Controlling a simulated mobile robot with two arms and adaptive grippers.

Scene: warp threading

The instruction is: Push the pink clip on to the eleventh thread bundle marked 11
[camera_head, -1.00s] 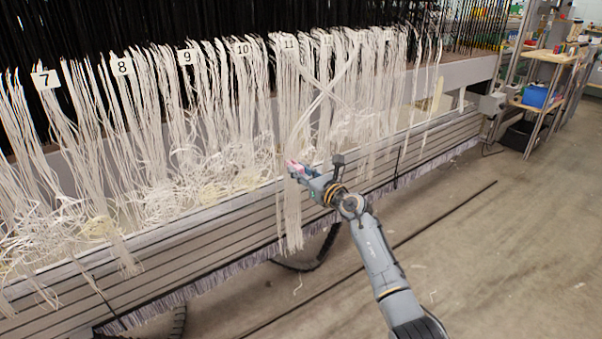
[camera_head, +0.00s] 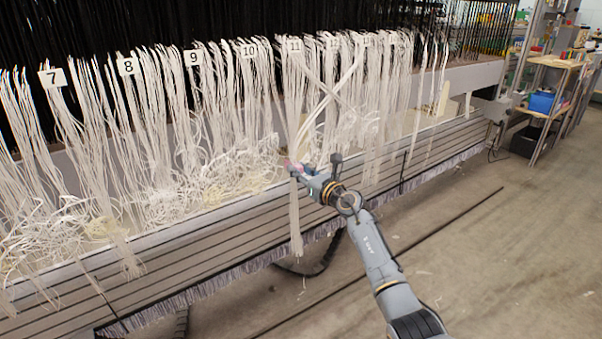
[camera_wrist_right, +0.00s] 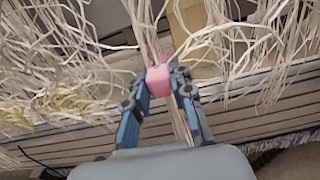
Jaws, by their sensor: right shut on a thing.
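The eleventh thread bundle (camera_head: 294,100) hangs under the label 11 (camera_head: 294,45) in the head view. It narrows at the pink clip (camera_head: 294,168) and its loose ends hang below. My right gripper (camera_head: 299,172) is at the bundle from the right, shut on the pink clip. In the right wrist view the pink clip (camera_wrist_right: 158,80) sits between the two blue fingertips of the gripper (camera_wrist_right: 159,85). White threads run up from the clip and down behind it. Whether the threads lie fully inside the clip cannot be told. My left gripper is not in view.
Neighbouring white bundles hang on both sides, with labels such as 10 (camera_head: 249,50) and 9 (camera_head: 193,57). A slatted beam (camera_head: 190,245) runs below them. Loose threads cross right of bundle 11. The floor (camera_head: 500,260) to the right is mostly clear; shelves (camera_head: 550,95) stand far right.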

